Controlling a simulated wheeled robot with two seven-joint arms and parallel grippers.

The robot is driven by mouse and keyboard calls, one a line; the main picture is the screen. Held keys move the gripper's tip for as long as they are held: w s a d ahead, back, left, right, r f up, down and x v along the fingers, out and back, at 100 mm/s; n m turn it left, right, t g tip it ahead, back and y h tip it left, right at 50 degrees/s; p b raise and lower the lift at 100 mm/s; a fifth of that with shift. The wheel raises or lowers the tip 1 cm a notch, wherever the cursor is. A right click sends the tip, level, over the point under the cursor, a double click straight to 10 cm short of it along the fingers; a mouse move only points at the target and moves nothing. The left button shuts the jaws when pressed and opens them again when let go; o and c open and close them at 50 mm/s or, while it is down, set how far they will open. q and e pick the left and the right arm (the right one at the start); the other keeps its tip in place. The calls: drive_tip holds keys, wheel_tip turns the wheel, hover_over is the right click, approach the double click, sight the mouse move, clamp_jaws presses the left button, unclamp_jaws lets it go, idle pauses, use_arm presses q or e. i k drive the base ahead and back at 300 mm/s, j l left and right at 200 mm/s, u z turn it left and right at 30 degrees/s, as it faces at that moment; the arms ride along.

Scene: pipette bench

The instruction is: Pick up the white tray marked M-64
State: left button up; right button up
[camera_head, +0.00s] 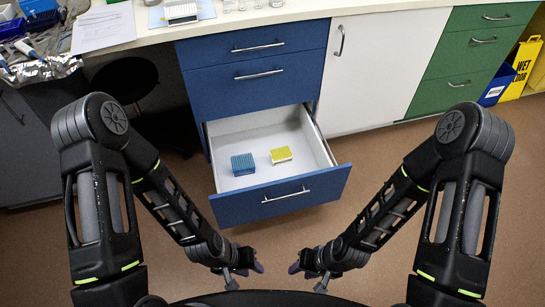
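No marking M-64 is readable in the head view. A white tray-like rack (181,13) sits on a blue mat on the bench top at the upper left; its label is too small to read. The open drawer (222,178) holds a blue rack (243,164) and a white box with a yellow top (281,155), apart from each other. My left gripper (245,272) and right gripper (308,274) hang low in front of the drawer, apart from all these things. Their fingers are small and partly hidden, and I see nothing held.
The blue drawer front (281,195) juts out over the brown floor. A black stool (125,80) stands under the bench at left. Papers (104,28) and pipettes lie on the bench's left side. A yellow wet-floor sign (525,65) stands at far right.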

sight(284, 154)
drive_tip(key=i+l+u, duration=0.15)
drive_tip(key=l, duration=0.3)
drive_tip(key=i+l+u, duration=0.15)
drive_tip(key=i+l, duration=0.2)
drive_tip(key=l, duration=0.15)
drive_tip(key=i+l+u, duration=0.1)
drive_tip(key=l, duration=0.45)
drive_tip(key=i+l+u, duration=0.15)
drive_tip(key=l, duration=0.4)
drive_tip(key=i+l+u, duration=0.15)
drive_tip(key=i+l, duration=0.15)
drive_tip(key=l, duration=0.25)
drive_tip(key=i+l+u, duration=0.15)
drive_tip(key=l, duration=0.45)
drive_tip(key=l+u, duration=0.15)
drive_tip(key=l, duration=0.4)
drive_tip(key=i+l+u, duration=0.1)
drive_tip(key=l, duration=0.5)
drive_tip(key=i, duration=0.5)
